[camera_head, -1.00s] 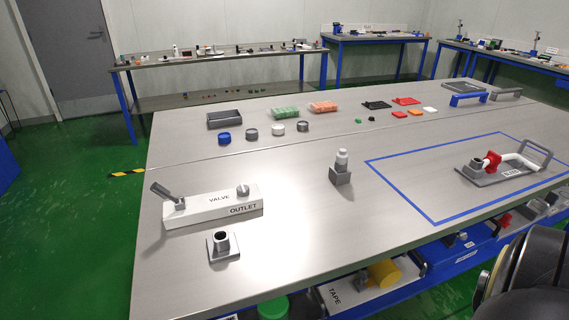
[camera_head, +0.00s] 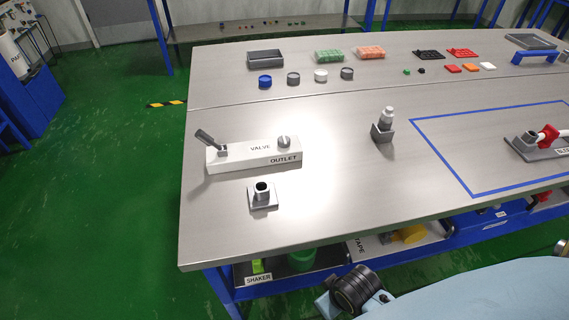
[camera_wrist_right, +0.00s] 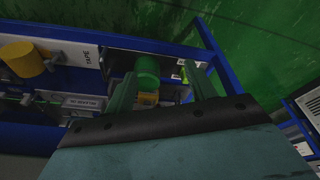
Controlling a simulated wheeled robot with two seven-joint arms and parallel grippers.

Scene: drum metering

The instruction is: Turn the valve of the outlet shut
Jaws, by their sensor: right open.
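The outlet (camera_head: 255,158) is a long white block on the steel table, left of centre in the head view, labelled VALVE and OUTLET. A grey lever (camera_head: 208,140) rises from its left end, tilted up to the left. A round grey knob (camera_head: 284,142) with a slot or ridge sits at its right end. My right gripper (camera_wrist_right: 160,70) is open and empty in the right wrist view, with the table's lower shelf beyond its fingers. Its fingers cannot be made out in the head view, where part of my arm shows below the table's front edge. My left gripper is out of view.
A grey socket on a square base (camera_head: 262,195) stands in front of the outlet. A grey block with a pale top (camera_head: 384,124) stands to its right. A blue taped rectangle (camera_head: 440,160) lies further right. Shelf items include a green cylinder (camera_wrist_right: 147,66).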

